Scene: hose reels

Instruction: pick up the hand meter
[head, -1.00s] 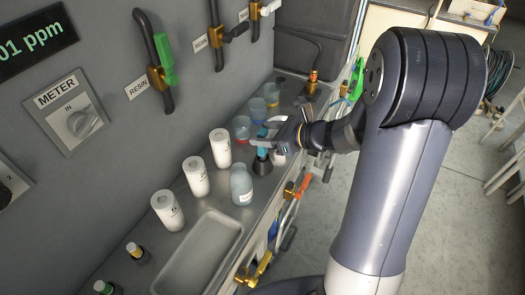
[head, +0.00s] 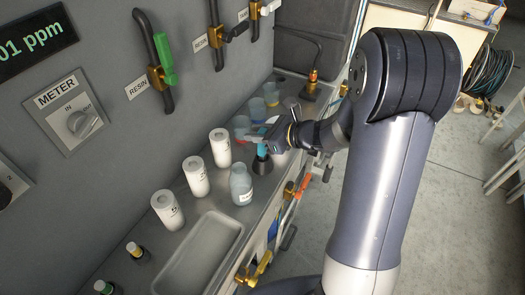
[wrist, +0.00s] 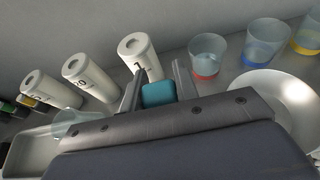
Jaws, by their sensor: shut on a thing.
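The hand meter, a teal upright thing (head: 262,149), stands with its lower end in or on a dark round holder (head: 262,166) on the steel counter. In the wrist view its teal top (wrist: 158,93) shows between the two grey fingers. My gripper (head: 261,137) reaches in from the right and is shut on the meter's upper part. The wrist view shows my gripper (wrist: 158,88) with a finger at each side of the teal block. My gripper hides part of the meter, and I cannot tell whether it is lifted.
A clear bottle (head: 241,186) stands close in front. White numbered canisters (head: 220,148) line the wall side. Cups with coloured bases (wrist: 206,58) stand behind, beside a white round dish (wrist: 285,98). A shallow tray (head: 200,255) fills the near counter. Valves (head: 292,190) line the counter's front edge.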

